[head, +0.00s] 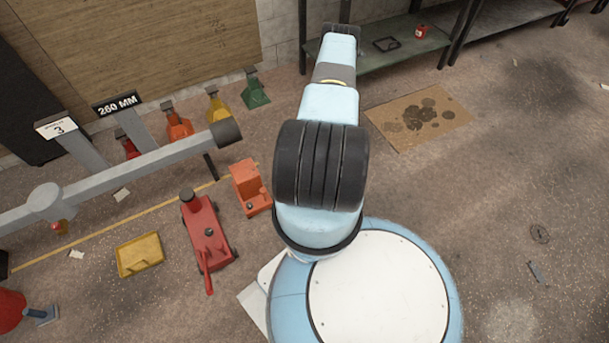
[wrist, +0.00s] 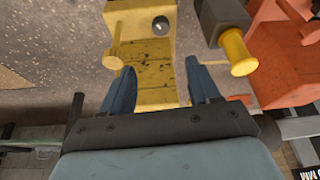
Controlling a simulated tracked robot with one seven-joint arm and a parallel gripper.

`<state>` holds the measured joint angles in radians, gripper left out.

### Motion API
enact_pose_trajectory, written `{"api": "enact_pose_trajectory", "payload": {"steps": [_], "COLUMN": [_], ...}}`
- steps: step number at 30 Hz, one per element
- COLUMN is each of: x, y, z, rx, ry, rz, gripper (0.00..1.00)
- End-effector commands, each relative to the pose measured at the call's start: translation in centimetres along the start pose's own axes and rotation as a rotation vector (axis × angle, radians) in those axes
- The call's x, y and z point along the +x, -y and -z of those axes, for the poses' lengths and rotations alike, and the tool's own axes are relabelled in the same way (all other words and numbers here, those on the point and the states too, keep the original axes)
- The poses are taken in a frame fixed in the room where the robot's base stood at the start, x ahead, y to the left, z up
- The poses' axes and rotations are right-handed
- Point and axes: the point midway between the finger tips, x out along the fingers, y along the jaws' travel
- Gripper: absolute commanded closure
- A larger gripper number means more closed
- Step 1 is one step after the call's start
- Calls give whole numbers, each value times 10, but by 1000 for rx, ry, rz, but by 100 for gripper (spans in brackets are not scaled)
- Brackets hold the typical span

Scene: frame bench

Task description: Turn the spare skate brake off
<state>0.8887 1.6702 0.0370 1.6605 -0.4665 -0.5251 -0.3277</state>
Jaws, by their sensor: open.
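In the wrist view, a yellow wheeled-looking body (wrist: 150,60) with a worn, black-flecked deck lies beyond my gripper; I take it for the spare skate. A yellow knobbed lever (wrist: 114,60) sticks out at its left. To its right is a dark block (wrist: 222,16) with a round yellow end piece (wrist: 240,58); which of these is the brake I cannot tell. My gripper (wrist: 168,75) is open, its two blue fingers apart in front of the deck, with nothing held. Contact is unclear. My arm hides the yellow body and my gripper in the head view.
An orange skate-like unit (head: 250,190) stands left of my arm; an orange body (wrist: 280,60) fills the wrist view's right side. A red jack (head: 208,235), a yellow tray (head: 140,254) and a grey beam (head: 130,172) lie further left. The floor at right is mostly clear.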

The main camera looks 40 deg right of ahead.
Motion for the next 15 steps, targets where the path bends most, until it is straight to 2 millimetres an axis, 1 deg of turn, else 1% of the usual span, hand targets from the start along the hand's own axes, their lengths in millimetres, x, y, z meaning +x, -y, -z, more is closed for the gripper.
{"api": "enact_pose_trajectory", "payload": {"steps": [1, 3, 8, 15], "x": [3, 6, 18, 54], "y": [2, 4, 4, 5], "z": [-5, -9, -11, -10], "rx": [3, 4, 4, 5], "ry": [-1, -3, -4, -4], "rz": [2, 4, 4, 4], "gripper": [39, 39, 39, 39]}}
